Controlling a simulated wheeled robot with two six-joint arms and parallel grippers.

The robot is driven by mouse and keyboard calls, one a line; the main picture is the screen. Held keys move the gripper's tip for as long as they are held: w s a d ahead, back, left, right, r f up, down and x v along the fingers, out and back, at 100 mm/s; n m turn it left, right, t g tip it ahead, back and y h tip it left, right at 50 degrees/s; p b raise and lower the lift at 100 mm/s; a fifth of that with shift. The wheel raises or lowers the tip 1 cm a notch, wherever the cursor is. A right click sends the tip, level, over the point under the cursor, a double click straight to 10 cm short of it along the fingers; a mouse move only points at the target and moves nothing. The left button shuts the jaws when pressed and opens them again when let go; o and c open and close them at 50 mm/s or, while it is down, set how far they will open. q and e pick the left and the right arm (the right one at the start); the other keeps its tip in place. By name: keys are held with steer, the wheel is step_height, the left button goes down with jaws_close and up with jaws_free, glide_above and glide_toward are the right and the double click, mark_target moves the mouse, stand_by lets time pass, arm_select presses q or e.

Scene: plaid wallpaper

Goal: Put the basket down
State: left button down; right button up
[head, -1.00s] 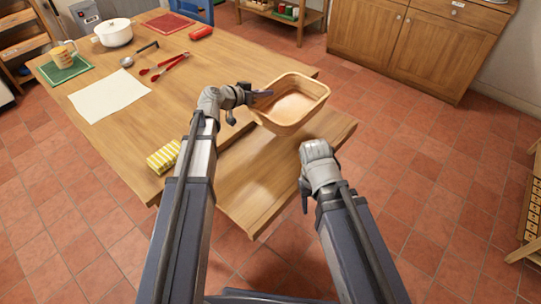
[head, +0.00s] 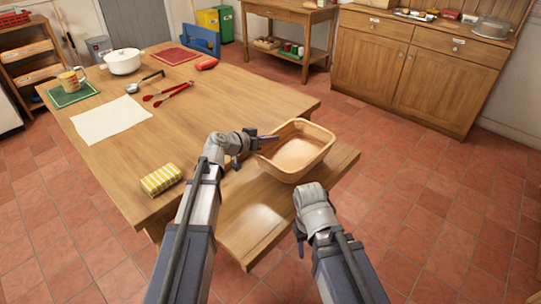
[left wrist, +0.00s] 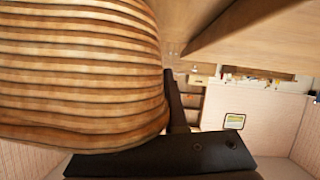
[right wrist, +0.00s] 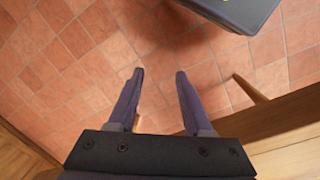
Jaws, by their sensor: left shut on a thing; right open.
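The light brown basket (head: 296,153) is upright over the low wooden bench (head: 248,215) beside the table. I cannot tell whether its base touches the bench. My left gripper (head: 268,140) is shut on the basket's left rim. In the left wrist view the basket's ribbed side (left wrist: 80,75) fills the upper left, beside a dark finger. My right gripper (head: 299,240) is empty, low in front of the bench. The right wrist view shows its two fingers apart (right wrist: 160,74) above the floor tiles.
The wooden table (head: 215,110) holds a yellow striped block (head: 161,180), a white sheet (head: 110,119), red tongs (head: 172,93), a ladle (head: 145,82) and a white pot (head: 123,61). Open tiled floor lies right of the bench. A cabinet (head: 420,75) stands behind.

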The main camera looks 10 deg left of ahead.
mark_target(270, 147)
arm_select(q)
step_height(270, 147, down, 4)
steer(key=b, duration=0.3)
steer(key=shift+r, duration=0.15)
steer(key=shift+b, duration=0.4)
steer(key=c, duration=1)
jaws_free()
steer(key=shift+o, duration=0.2)
